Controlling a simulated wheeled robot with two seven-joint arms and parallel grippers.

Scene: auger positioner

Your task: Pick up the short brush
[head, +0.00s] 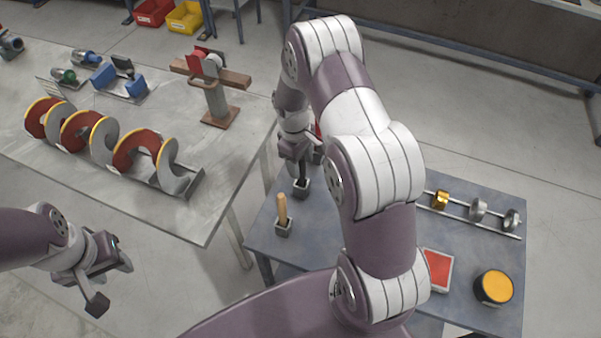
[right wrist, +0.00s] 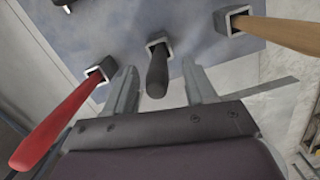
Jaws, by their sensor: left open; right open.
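Three handles stand in square grey sockets on the blue-grey table: a red handle (right wrist: 55,123), a short black handle (right wrist: 157,75) and a wooden handle (right wrist: 285,34). The wooden handle (head: 282,208) also shows in the head view. Bristles are hidden, so I cannot tell for certain which is the short brush; the black one looks shortest. My right gripper (head: 300,165) is open above the black handle's socket (head: 302,189). In the right wrist view the black handle appears between its fingers, contact not visible. My left gripper (head: 112,283) is open and empty, away at the lower left.
My right arm hides the middle of the blue-grey table (head: 320,238). A rail with rings (head: 478,210), a red-topped box (head: 438,269) and a yellow-topped tin (head: 494,288) are on its right side. A grey bench (head: 200,205) with a large auger (head: 110,145) stands at the left.

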